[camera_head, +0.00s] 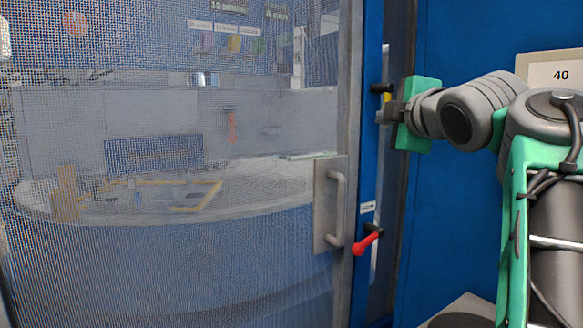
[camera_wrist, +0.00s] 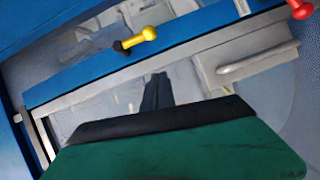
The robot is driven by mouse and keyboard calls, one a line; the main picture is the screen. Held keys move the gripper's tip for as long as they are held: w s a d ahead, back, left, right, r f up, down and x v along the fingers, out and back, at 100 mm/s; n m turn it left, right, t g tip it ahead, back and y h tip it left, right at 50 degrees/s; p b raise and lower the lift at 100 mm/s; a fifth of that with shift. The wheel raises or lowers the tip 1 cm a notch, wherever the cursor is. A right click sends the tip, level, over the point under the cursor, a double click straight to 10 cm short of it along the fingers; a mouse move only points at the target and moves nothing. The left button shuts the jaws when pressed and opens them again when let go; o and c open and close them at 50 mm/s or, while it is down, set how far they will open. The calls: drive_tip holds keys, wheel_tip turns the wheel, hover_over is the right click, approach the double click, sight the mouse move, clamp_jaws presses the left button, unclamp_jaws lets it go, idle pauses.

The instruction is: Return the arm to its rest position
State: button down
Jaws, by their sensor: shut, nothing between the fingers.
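My gripper (camera_head: 385,113) is at the right edge of the mesh door (camera_head: 230,240), in front of the blue frame post. Its green body and dark fingers also show in the wrist view (camera_wrist: 158,90); the fingers are together, with nothing held. A yellow-handled latch (camera_head: 386,97) with a black end is right beside the fingers in the head view, partly hidden by them. In the wrist view the yellow latch (camera_wrist: 140,38) lies above the fingertips, seen apart from them. My arm reaches in from the right, bent, in front of a blue panel.
A red-handled latch (camera_head: 367,241) sits lower on the post, tilted down to the left; its red end shows in the wrist view (camera_wrist: 301,9). A grey door handle (camera_head: 337,209) stands out left of it. A plate marked 40 (camera_head: 561,75) is behind my arm.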

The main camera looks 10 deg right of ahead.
drive_tip(key=a+f+m+g+y+p, duration=0.1)
drive_tip(key=a+f+m+g+p, duration=0.35)
drive_tip(key=a+f+p, duration=0.35)
drive_tip(key=a+f+m+g+y+p, duration=0.1)
drive_tip(key=a+f+m+g+p, duration=0.35)
drive_tip(key=f, duration=0.55)
drive_tip(key=s+a+f+m+g+p, duration=0.2)
drive_tip(key=s+f+p, duration=0.1)
drive_tip(key=s+f, duration=0.5)
drive_tip(key=s+a+f+m+g+p, duration=0.2)
drive_tip(key=s+a+f+m+p, duration=0.1)
drive_tip(key=s+f, duration=0.5)
drive_tip(key=shift+s+a+f+m+g+p, duration=0.15)
drive_tip(key=shift+a+f+m+g+p, duration=0.2)
drive_tip(key=shift+f+p, duration=0.3)
drive_tip(key=shift+d+r, duration=0.1)
